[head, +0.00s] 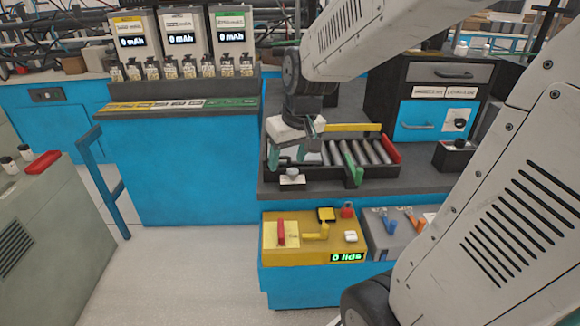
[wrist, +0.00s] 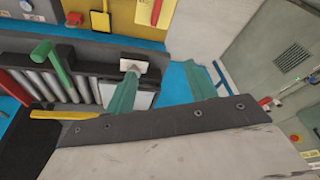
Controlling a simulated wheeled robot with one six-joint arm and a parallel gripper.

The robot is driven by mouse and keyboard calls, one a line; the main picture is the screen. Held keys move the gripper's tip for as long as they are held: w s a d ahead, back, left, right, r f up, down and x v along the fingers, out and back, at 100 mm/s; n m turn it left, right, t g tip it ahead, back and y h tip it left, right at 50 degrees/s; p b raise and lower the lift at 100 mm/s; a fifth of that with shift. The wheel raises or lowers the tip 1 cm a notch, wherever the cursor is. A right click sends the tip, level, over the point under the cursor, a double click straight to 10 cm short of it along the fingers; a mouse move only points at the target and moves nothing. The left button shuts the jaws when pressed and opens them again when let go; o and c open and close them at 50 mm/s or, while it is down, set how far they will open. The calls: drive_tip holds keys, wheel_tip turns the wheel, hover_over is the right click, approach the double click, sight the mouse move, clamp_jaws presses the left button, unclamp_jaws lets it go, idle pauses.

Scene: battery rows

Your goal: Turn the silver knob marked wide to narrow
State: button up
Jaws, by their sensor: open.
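A small silver knob (head: 292,173) stands on a white plate at the front left of the dark roller tray (head: 318,179). Its lettering is too small to read, so I cannot confirm the wide and narrow marks. In the wrist view its white plate (wrist: 140,67) shows beside one finger, which partly covers that spot. My gripper (head: 292,155) points down just above and behind the knob in the head view. Its teal fingers are apart with nothing between them; they also show in the wrist view (wrist: 174,72). I cannot tell whether a finger touches the knob.
The tray has metal rollers, a green lever (head: 354,174), a yellow bar (head: 352,127) and a red end piece (head: 391,150). A yellow box (head: 305,253) with levers stands below in front. Open floor lies at left.

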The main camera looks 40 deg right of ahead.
drive_tip(key=m+t+h, duration=0.1)
approach(293, 171)
drive_tip(key=x, duration=0.8)
drive_tip(key=shift+f, duration=0.15)
drive_tip(key=c, duration=1)
